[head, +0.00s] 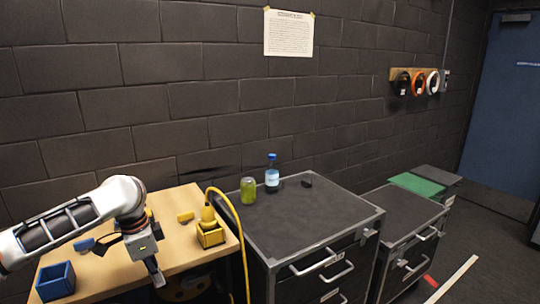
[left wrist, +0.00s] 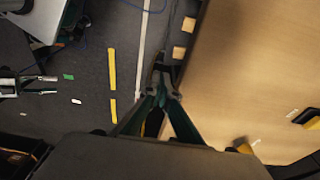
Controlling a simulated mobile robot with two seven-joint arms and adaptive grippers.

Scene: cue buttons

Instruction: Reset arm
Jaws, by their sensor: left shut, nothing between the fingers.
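My left arm comes in from the left in the head view. Its gripper (head: 157,276) points down at the front edge of the wooden table (head: 185,255). It is shut and empty. In the left wrist view the closed fingers (left wrist: 160,92) meet beside the table edge, with floor below to the left. The arm hides part of the table.
A dark drawer cabinet (head: 300,225) stands right of the table, with a green jar (head: 248,190) and a blue-capped bottle (head: 272,174) on top. A yellow cable (head: 238,225) hangs between them. A lower cabinet (head: 400,228) stands further right. A dark brick wall is behind.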

